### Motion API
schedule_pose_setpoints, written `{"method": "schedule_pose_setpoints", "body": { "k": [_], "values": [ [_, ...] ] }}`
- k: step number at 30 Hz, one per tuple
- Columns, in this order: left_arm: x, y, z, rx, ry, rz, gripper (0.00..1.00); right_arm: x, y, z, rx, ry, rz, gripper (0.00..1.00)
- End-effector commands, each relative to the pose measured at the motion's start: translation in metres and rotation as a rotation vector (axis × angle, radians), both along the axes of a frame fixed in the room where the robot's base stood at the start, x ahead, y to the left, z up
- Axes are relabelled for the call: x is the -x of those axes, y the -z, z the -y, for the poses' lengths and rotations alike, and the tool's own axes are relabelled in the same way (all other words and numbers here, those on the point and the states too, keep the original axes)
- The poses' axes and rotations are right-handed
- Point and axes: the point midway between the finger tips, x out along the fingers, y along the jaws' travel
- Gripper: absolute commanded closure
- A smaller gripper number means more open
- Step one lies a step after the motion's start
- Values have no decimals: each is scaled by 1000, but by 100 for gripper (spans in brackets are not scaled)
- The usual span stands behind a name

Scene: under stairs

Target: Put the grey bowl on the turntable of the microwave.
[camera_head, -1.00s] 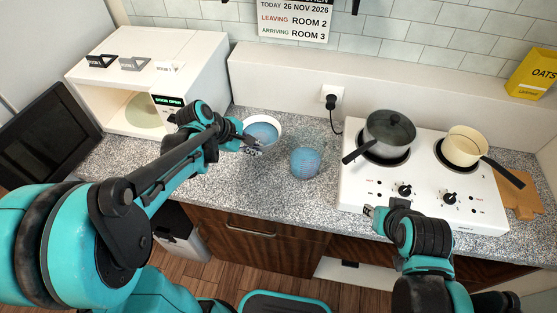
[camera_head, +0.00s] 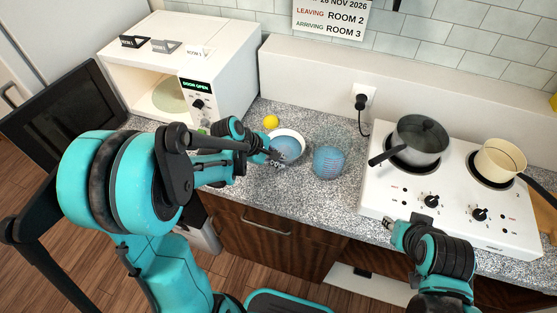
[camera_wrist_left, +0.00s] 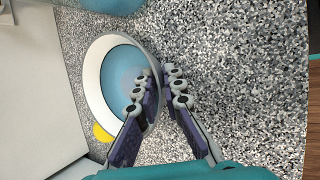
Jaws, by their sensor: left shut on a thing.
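The bowl (camera_head: 297,134) has a pale grey-white rim and a blue inside. It is on or just above the counter, right of the microwave; I cannot tell if it is lifted. My left gripper (camera_head: 273,157) is shut on its near rim. In the left wrist view, the fingers (camera_wrist_left: 160,84) straddle the wall of the bowl (camera_wrist_left: 91,82), one inside and one outside. The white microwave (camera_head: 228,82) stands open at the back left, its pale green turntable (camera_head: 170,97) bare where visible. My right gripper (camera_head: 392,227) is at the counter's front edge, its jaws unclear.
The dark microwave door (camera_head: 60,120) is swung open to the left. A yellow ball (camera_head: 271,122) lies behind the bowl, and a blue rounded object (camera_head: 330,163) stands to its right. A stove (camera_head: 455,190) with a grey pot (camera_head: 418,145) and a cream pan (camera_head: 498,160) fills the right.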

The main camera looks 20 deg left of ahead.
Motion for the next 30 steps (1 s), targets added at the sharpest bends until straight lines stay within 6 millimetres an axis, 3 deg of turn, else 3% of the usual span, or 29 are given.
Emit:
{"method": "schedule_pose_setpoints", "body": {
  "k": [2, 3, 5, 17, 30],
  "values": [
    [0, 3, 0, 1, 0, 1, 100, 0, 3, 0, 0, 0, 0, 67],
    [0, 3, 0, 0, 0, 0, 86, 0, 3, 0, 0, 0, 0, 67],
    [0, 3, 0, 0, 0, 0, 71, 0, 2, 0, 0, 0, 0, 67],
    [0, -4, 0, 0, 0, 0, 71, 0, -3, 0, 0, 0, 0, 67],
    [37, -78, -36, 0, -2, 0, 71, 0, -32, 0, 0, 0, 0, 67]
  ]
}}
